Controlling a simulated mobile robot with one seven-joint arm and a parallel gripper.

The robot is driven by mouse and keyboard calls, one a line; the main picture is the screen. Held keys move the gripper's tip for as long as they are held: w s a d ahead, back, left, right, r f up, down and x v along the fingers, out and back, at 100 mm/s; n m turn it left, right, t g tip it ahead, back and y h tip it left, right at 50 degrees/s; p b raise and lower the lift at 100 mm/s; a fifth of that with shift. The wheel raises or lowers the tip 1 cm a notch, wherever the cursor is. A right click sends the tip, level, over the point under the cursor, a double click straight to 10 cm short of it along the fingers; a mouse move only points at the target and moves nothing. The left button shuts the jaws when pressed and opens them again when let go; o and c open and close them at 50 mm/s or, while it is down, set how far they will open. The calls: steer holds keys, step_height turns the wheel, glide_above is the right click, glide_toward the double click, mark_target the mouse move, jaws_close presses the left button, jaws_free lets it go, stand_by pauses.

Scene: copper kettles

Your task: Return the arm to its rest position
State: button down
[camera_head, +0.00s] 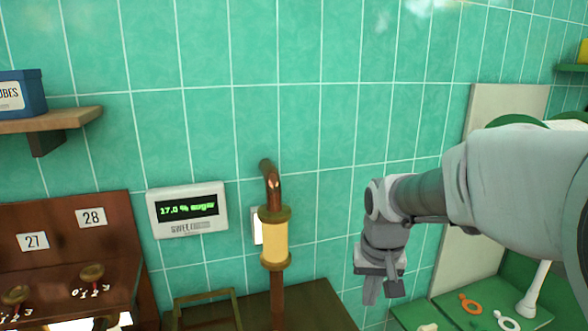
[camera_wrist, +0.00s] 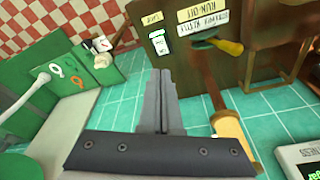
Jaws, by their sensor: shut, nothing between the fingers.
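My gripper (camera_head: 379,286) hangs at the end of my grey arm (camera_head: 440,190) on the right side of the head view. It points down, with nothing in it. In the wrist view my gripper (camera_wrist: 164,76) shows its two fingers pressed together, empty. In the head view it is apart from the tiled wall and to the right of the copper pipe. What lies behind my arm is partly hidden.
A copper pipe (camera_head: 272,190) with a yellow sleeve (camera_head: 274,240) stands left of my gripper. A display (camera_head: 187,209) reads 17.0 % sugar. A brown panel (camera_head: 60,245) with knobs is at left. A green board (camera_head: 455,310) with rings is at lower right.

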steer(key=s+r+n+t, duration=0.1)
steer(key=s+r+t, duration=0.2)
steer(key=s, duration=1.4)
step_height(320, 180, up, 3)
steer(key=shift+s+r, duration=0.1)
steer(key=shift+s, duration=0.1)
